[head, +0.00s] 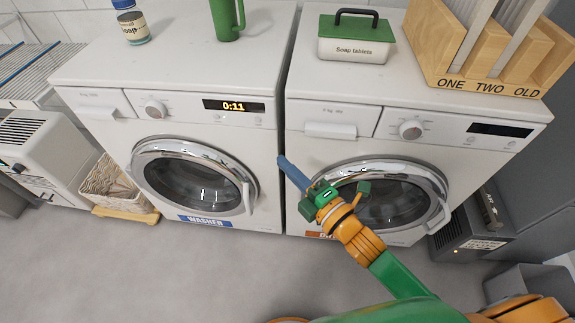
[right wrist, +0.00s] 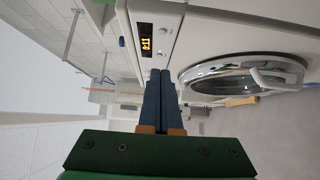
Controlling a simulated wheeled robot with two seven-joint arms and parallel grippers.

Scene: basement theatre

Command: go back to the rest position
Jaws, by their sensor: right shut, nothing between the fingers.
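My right gripper (head: 294,172) is in the head view, in front of the gap between the two machines. Its blue fingers point up and left. In the right wrist view the blue fingers (right wrist: 160,100) lie together, shut with nothing between them. My left gripper is not in view. The washer (head: 190,175) on the left shows 0:11 on its lit display and its round door is closed. The second machine (head: 365,150), on the right, has a dark display; my right arm hides part of its round door and its label.
On the machines stand a soap bottle (head: 131,22), a green pitcher (head: 227,18), a soap tablets box (head: 355,40) and a wooden sorter (head: 485,55). A wicker basket (head: 108,185) is left of the washer. A dark box (head: 478,225) sits at the right. The floor in front is clear.

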